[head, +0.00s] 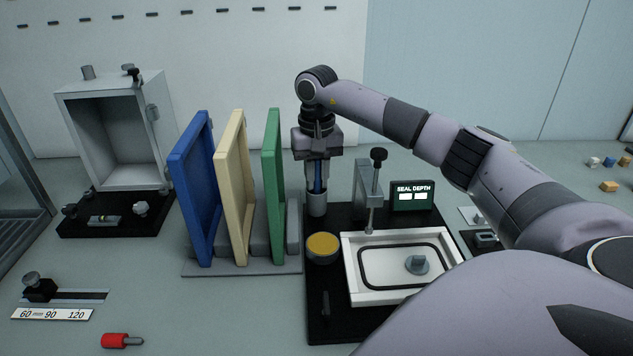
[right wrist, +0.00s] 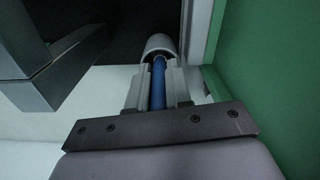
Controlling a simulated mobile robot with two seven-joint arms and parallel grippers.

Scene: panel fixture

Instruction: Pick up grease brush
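The grease brush (head: 318,183) shows as a blue upright handle with its lower end inside a grey cylindrical holder (head: 317,204) on the black base. My right gripper (head: 318,172) points down over the holder, its fingers on both sides of the handle. In the right wrist view the fingers lie close against the blue handle (right wrist: 159,85), with no clear gap, so the gripper looks shut on it. The holder (right wrist: 160,46) shows just past the fingertips. The brush's bristles are hidden. My left gripper is not in view.
Blue, cream and green panels (head: 274,185) stand in a rack just left of the gripper. A yellow-topped round tin (head: 323,246), a white tray (head: 395,296), a post with a black knob (head: 378,154) and the seal depth display (head: 413,196) are near. A red-handled tool (head: 115,341) lies front left.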

